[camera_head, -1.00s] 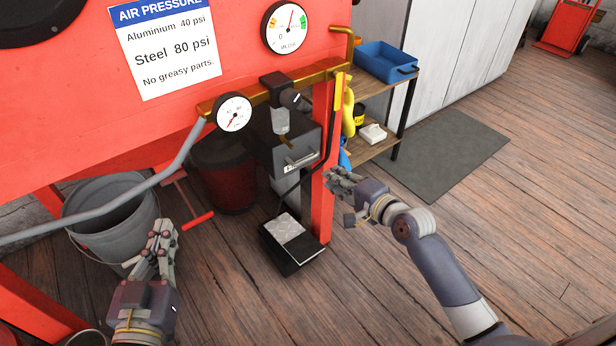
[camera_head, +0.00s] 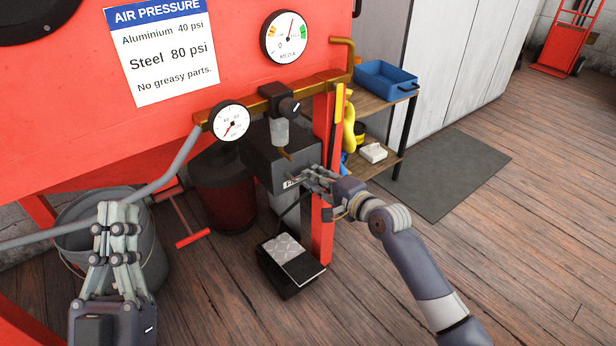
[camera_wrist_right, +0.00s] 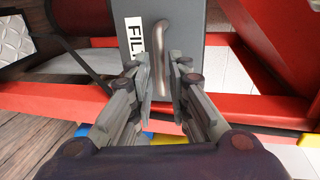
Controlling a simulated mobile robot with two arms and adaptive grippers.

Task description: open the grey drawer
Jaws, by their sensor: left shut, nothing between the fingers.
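The grey drawer (camera_head: 275,160) is a dark grey box front under the red machine. In the right wrist view its front (camera_wrist_right: 190,22) carries a bent metal bar handle (camera_wrist_right: 162,40) and a white label with black letters, partly covered. The drawer looks closed. My right gripper (camera_head: 308,180) is at the drawer front and hides much of the handle in the head view. In the wrist view its fingers (camera_wrist_right: 162,72) are apart, one on each side of the handle's line; I cannot tell if they touch it. My left gripper (camera_head: 118,212) is shut and empty, in front of the bucket.
A grey bucket (camera_head: 150,255) and a dark red drum (camera_head: 222,195) stand left of the drawer. A black pedal box (camera_head: 285,275) with a tread plate is below it. A red post (camera_head: 322,235) stands just right. A shelf with a blue tray (camera_head: 385,78) is behind.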

